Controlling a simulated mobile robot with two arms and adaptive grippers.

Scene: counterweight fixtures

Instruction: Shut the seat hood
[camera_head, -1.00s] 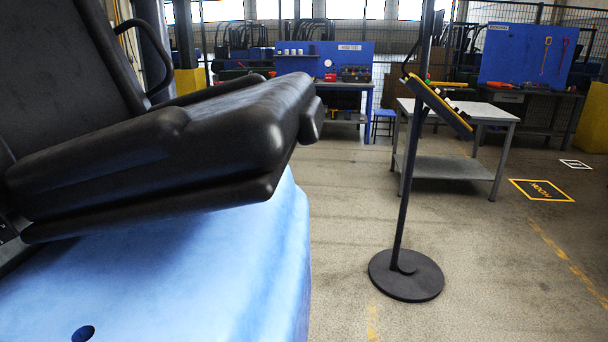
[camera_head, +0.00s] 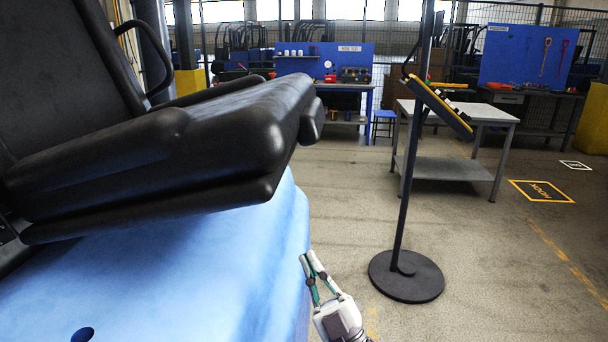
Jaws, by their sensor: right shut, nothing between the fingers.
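The seat hood is the black padded seat (camera_head: 150,160) on top of a blue body (camera_head: 200,270), at the left of the head view. Its front end is tilted up, with a gap between its underside and the blue body at the right. The backrest (camera_head: 60,70) rises behind it. My right gripper (camera_head: 311,264) is at the bottom centre, below the seat's front end and just right of the blue body's edge. Its fingers point up and are close together, with nothing between them. My left gripper is not in the view.
A black stand (camera_head: 405,276) with a round base and a tilted yellow-edged panel (camera_head: 440,103) stands right of centre. A grey table (camera_head: 470,110) is behind it. A blue workbench (camera_head: 345,87) is at the back. The floor between the blue body and the stand is clear.

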